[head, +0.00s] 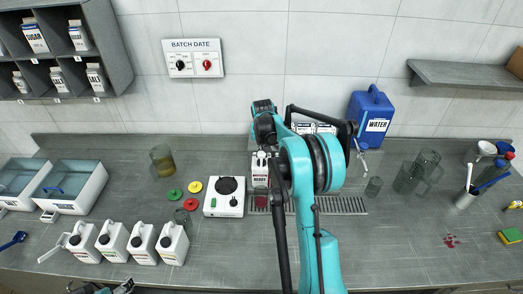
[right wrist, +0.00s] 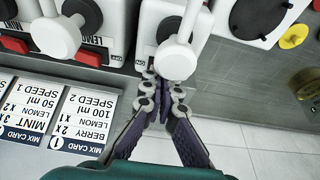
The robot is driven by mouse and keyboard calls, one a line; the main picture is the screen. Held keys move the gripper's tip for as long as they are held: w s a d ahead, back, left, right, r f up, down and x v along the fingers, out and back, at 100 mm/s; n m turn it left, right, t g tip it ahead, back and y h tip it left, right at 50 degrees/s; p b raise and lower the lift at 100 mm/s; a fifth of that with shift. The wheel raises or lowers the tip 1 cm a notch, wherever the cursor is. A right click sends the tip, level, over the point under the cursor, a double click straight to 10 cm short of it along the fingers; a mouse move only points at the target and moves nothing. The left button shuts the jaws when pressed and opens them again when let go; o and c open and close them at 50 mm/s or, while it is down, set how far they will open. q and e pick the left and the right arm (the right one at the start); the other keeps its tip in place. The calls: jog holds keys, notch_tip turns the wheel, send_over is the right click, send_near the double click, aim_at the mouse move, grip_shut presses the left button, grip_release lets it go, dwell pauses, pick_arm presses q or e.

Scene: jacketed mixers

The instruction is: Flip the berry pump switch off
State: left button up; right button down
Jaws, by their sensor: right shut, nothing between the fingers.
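The white berry pump (head: 260,172) stands behind the slatted drip tray, at the left of the pump row. In the right wrist view its white body (right wrist: 150,18) and spout stand over my fingertips. Its switch is mostly hidden behind the fingers, so its position cannot be told. My right gripper (right wrist: 168,88) is shut and empty, its tips at the pump's switch end; contact cannot be told. In the head view its fingers (head: 263,140) are small and partly hidden above the pump. My left gripper (head: 100,288) shows only partly at the bottom edge.
The lemon pump has a red switch (right wrist: 82,54) close beside my fingers. Mix cards (right wrist: 85,118) are on the wall. A white hotplate-like unit (head: 224,196) stands left of the berry pump. A blue water jug (head: 370,115) stands right. Red shows on the drip tray (head: 340,205).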

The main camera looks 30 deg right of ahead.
jog(key=r+p, duration=0.2)
jog(key=r, duration=0.1)
jog(key=r+p, duration=0.1)
jog(key=r, duration=0.1)
jog(key=shift+s+d+r, duration=0.1)
jog(key=shift+s+d, duration=0.25)
jog(key=shift+d, duration=0.05)
jog(key=s+d+v, duration=0.1)
jog(key=v, duration=0.7)
jog(key=shift+r+p, duration=0.25)
jog(key=shift+p, duration=0.15)
jog(key=shift+s+f, duration=0.1)
jog(key=shift+s, duration=0.05)
